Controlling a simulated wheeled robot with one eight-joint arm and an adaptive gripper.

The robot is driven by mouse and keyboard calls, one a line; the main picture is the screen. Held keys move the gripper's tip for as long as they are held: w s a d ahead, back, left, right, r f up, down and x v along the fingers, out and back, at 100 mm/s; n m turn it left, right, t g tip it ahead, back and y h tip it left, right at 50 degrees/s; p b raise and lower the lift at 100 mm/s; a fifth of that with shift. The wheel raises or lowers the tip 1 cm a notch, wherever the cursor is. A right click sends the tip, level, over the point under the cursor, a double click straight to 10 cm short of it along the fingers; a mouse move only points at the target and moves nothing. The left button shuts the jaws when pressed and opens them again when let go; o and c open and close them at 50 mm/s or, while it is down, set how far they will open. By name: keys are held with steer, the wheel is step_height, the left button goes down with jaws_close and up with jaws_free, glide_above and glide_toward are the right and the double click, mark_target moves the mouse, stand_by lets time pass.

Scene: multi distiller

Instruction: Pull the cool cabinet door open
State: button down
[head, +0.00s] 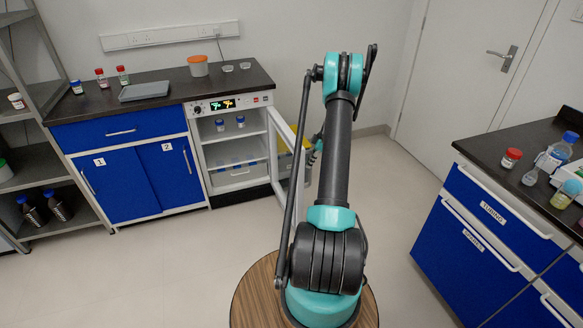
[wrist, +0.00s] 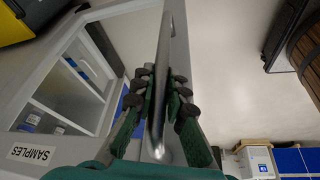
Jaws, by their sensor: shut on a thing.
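The cool cabinet (head: 229,102) stands under the dark counter in the head view, with a lit display on top and jars on its shelves. Its glazed door (head: 300,130) stands wide open, swung out to the right. In the wrist view my gripper (wrist: 163,82) is shut on the metal door handle (wrist: 158,125), its dark fingers on both sides of the bar. The door frame with a SAMPLES label (wrist: 31,154) is at the left. In the head view the gripper is mostly hidden behind my arm and the door.
Blue sliding-door cabinets (head: 165,180) stand left of the cool cabinet. A metal shelf rack (head: 38,170) is at far left. A dark-topped bench (head: 500,190) with bottles is at right. A yellow object (head: 290,137) shows behind the door. The floor (head: 170,270) in front is clear.

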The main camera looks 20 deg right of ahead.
steer(key=w+d, duration=0.1)
steer(key=d, duration=0.7)
steer(key=shift+w+d, duration=0.25)
steer(key=shift+d, duration=0.05)
steer(key=shift+f, duration=0.1)
steer(key=c, duration=1.6)
jaws_free()
steer(key=shift+o, duration=0.3)
steer(key=shift+w+a, duration=0.1)
steer(key=v, duration=1.2)
